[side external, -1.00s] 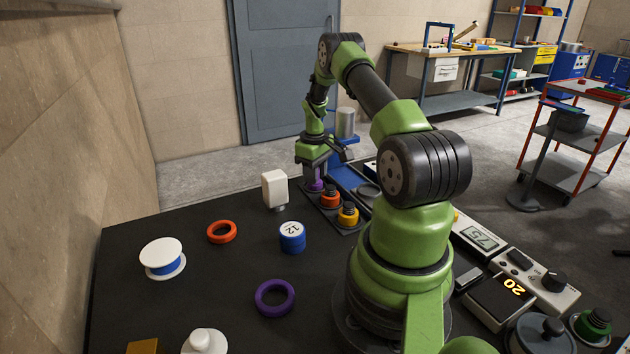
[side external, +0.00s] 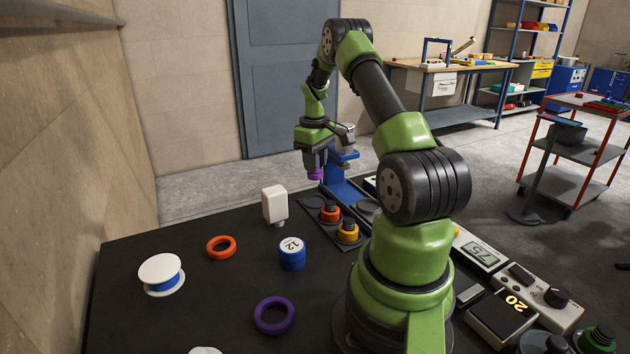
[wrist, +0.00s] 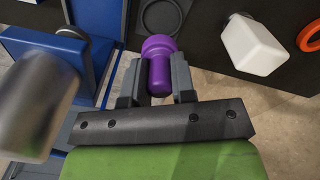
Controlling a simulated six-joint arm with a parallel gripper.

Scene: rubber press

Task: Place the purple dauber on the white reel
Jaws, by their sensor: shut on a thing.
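The purple dauber (side external: 315,174) hangs in my gripper (side external: 314,162), raised above the dark holder plate. In the wrist view the dauber (wrist: 158,62) sits between both fingers of my gripper (wrist: 157,85), which are shut on it. The white reel (side external: 162,275), with white flanges and a blue core, stands on the black table at the left in the side view. It is well apart from the gripper. The reel is not seen in the wrist view.
The holder plate has an empty round spot (wrist: 163,17) and an orange (side external: 330,212) and a yellow dauber (side external: 348,230). A blue press (side external: 345,180) is close by.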

